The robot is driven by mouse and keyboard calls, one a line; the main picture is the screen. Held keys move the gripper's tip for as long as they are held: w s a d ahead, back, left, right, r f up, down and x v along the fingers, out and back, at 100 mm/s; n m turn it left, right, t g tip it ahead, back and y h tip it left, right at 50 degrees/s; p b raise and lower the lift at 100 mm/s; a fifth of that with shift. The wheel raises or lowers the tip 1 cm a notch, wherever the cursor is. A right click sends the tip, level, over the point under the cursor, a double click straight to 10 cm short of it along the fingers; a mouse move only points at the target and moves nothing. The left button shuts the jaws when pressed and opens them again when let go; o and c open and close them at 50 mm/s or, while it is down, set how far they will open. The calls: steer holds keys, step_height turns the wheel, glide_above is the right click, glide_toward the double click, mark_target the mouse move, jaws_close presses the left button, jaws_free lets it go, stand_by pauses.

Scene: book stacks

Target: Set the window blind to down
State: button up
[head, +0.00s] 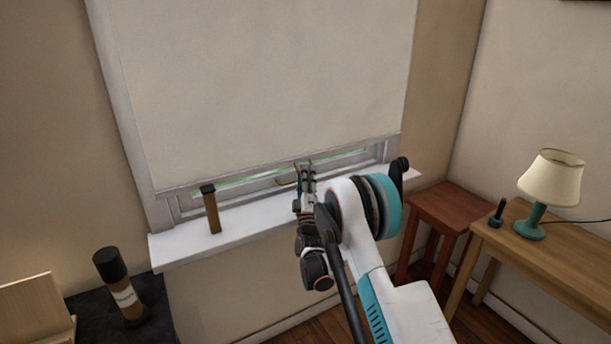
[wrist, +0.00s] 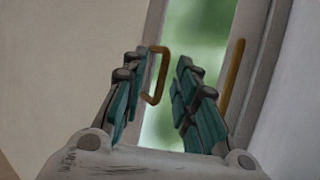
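The pale window blind (head: 265,85) hangs over most of the window, its straight lower edge a little above the sill. A narrow strip of glass shows below it. In the wrist view the blind (wrist: 75,50) fills the left side, with a brass-coloured loop handle (wrist: 161,75) at its edge. Part of the handle also shows beside my gripper in the head view (head: 287,183). My gripper (wrist: 162,66) is open, its fingers apart and empty. The handle appears between the fingers, nearer the left one; contact cannot be told.
A second brass-coloured bar (wrist: 235,75) is on the window frame. A brown, dark-topped object (head: 211,210) stands on the white sill (head: 185,244). At right are a red-brown stool (head: 440,208) and a wooden table (head: 540,250) with a lamp (head: 550,180).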

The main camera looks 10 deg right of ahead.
steer(key=v, duration=0.6)
steer(key=shift+s+a+f, duration=0.15)
steer(key=shift+s+f, duration=0.05)
steer(key=shift+s, duration=0.15)
